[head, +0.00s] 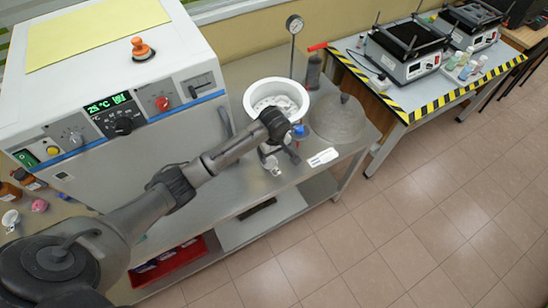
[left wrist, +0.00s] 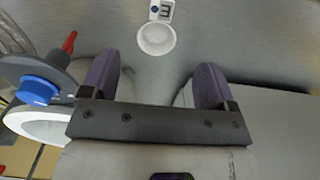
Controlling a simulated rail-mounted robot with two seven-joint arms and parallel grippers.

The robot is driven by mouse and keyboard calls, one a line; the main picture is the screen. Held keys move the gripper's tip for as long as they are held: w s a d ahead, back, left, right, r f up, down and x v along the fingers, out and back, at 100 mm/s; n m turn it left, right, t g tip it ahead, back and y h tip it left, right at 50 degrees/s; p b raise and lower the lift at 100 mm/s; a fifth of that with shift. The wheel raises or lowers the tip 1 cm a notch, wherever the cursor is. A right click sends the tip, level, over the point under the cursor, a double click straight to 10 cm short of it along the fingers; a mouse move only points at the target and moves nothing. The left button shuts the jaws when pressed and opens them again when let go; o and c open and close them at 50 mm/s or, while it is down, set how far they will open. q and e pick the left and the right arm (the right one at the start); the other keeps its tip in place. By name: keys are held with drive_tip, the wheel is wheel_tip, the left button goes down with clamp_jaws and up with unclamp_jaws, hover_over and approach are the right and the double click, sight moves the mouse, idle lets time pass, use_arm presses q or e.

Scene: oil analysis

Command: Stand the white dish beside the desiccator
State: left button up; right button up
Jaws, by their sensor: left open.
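The white dish (left wrist: 156,39) is small and round and lies on the metal bench top in the left wrist view, ahead of my fingers, with a numbered tag against its far edge. My right gripper is not in view.
A grey domed lid (head: 338,121) sits right of the bowl. A white label plate (head: 322,157) lies near the bench's front edge. A large oven (head: 120,150) fills the left.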

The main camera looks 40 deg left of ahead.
use_arm(q)
drive_tip(key=s+d+f+m+t+h, duration=0.1)
drive_tip(key=s+d+f+m, duration=0.1)
drive_tip(key=s+d+m, duration=0.5)
drive_tip(key=s+d+f+m+t, duration=0.1)
drive_tip(key=s+d+f+m, duration=0.2)
drive_tip(key=s, duration=0.7)
drive_tip(key=s+r+m, duration=0.3)
drive_tip(key=s, duration=0.4)
drive_tip(key=s+r+m+t, duration=0.1)
drive_tip(key=s+r+m, duration=0.1)
drive_tip(key=s, duration=0.6)
drive_tip(key=shift+r+m+t+y, duration=0.3)
drive_tip(key=shift+r+m+y, duration=0.1)
drive_tip(key=shift+r, duration=0.2)
